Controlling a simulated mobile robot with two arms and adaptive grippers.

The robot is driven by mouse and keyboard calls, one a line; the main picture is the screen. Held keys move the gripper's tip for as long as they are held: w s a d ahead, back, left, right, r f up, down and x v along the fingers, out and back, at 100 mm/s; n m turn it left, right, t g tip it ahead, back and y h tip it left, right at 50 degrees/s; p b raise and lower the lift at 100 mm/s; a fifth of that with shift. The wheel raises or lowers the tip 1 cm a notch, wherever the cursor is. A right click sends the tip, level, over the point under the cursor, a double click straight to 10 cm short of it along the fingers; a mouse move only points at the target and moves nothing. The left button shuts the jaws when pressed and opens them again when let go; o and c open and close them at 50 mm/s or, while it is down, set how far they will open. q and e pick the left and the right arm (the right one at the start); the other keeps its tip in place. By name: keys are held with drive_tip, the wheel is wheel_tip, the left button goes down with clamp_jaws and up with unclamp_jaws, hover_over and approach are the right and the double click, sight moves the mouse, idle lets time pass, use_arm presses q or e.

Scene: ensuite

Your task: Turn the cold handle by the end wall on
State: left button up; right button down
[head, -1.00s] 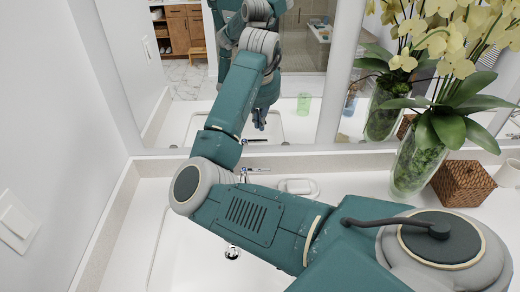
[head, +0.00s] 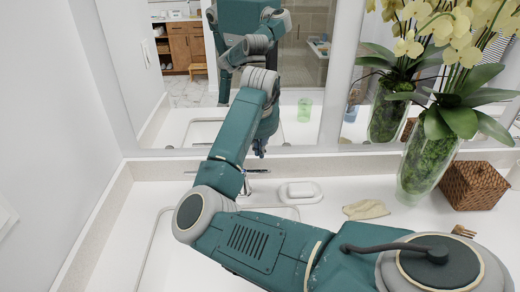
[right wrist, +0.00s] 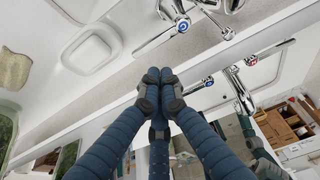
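The cold handle (right wrist: 152,40) is a chrome lever with a blue mark, above and right of my fingertips in the right wrist view. It also shows in the head view (head: 259,171), just right of my forearm. In the head view my right gripper (head: 260,147) shows only as a small dark part behind my forearm. My left gripper is not in view.
A white soap dish (head: 298,192) lies right of the tap, with a tan cloth (head: 366,209) further right. A glass vase (head: 421,170) of yellow orchids and a woven box (head: 473,187) stand at right. A mirror (head: 180,105) is behind; the end wall (head: 50,120) is at left.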

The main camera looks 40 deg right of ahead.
drive_tip(key=p+x, duration=0.1)
drive_tip(key=x, duration=0.5)
drive_tip(key=shift+f, duration=0.35)
drive_tip(key=shift+w+d, duration=0.15)
drive_tip(key=shift+d, duration=0.05)
